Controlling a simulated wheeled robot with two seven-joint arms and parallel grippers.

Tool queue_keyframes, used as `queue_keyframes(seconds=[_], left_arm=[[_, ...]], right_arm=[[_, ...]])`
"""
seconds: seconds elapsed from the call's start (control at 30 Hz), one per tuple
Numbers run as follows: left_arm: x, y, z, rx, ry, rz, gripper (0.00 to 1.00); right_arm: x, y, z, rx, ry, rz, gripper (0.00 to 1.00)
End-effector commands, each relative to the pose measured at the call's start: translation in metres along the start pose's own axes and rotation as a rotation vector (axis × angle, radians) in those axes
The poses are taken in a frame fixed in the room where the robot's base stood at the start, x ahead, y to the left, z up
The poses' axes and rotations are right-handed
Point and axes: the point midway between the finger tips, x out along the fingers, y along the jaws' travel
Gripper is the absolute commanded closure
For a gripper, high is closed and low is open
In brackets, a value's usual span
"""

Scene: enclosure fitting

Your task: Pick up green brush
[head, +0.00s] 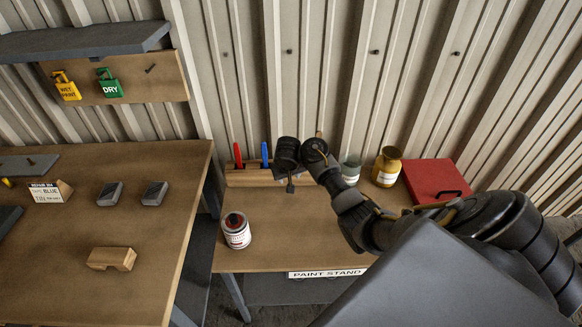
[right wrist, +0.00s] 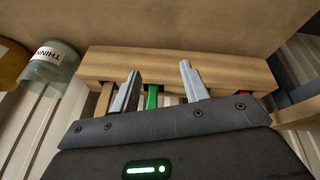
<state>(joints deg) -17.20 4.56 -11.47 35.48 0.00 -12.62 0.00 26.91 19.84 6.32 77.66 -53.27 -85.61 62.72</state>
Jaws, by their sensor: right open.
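The green brush (right wrist: 153,98) shows in the right wrist view as a narrow green handle in a wooden rack (right wrist: 200,62). In the head view the brush is hidden behind my right arm; the rack (head: 240,178) shows there at the back of the paint stand. My right gripper (right wrist: 158,80) is open, with its two grey fingers over the rack. The green handle lies between the fingers, nearer the left one in the wrist view. I cannot tell whether either finger touches it. My left gripper is not in view.
A red brush (head: 237,155) and a blue brush (head: 264,154) stand in the rack beside my arm. A paint can (head: 236,231) stands in front.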

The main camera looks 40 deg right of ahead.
Motion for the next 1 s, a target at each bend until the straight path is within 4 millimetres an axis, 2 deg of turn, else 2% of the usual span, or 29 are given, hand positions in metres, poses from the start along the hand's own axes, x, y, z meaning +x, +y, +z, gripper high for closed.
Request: queue_keyframes(seconds=[0.03, 0.1, 0.2, 0.3, 0.53, 0.83, 1.0], left_arm=[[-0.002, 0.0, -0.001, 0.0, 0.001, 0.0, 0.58], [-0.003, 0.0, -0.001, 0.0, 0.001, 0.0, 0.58], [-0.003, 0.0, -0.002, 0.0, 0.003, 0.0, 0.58], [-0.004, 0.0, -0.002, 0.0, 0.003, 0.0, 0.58], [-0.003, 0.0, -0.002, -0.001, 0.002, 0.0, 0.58], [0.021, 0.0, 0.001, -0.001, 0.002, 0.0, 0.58], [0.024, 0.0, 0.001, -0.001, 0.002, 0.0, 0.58]], right_arm=[[-0.015, 0.011, -0.033, 0.059, 0.006, 0.001, 0.55], [-0.031, 0.024, -0.064, 0.131, 0.005, -0.002, 0.55], [-0.052, 0.037, -0.094, 0.207, 0.004, -0.014, 0.55], [-0.066, 0.044, -0.111, 0.257, 0.001, -0.025, 0.55], [-0.072, 0.048, -0.119, 0.286, 0.0, -0.032, 0.55], [-0.029, 0.046, -0.117, 0.284, -0.003, -0.03, 0.55], [-0.018, 0.046, -0.119, 0.285, 0.0, -0.031, 0.55]])
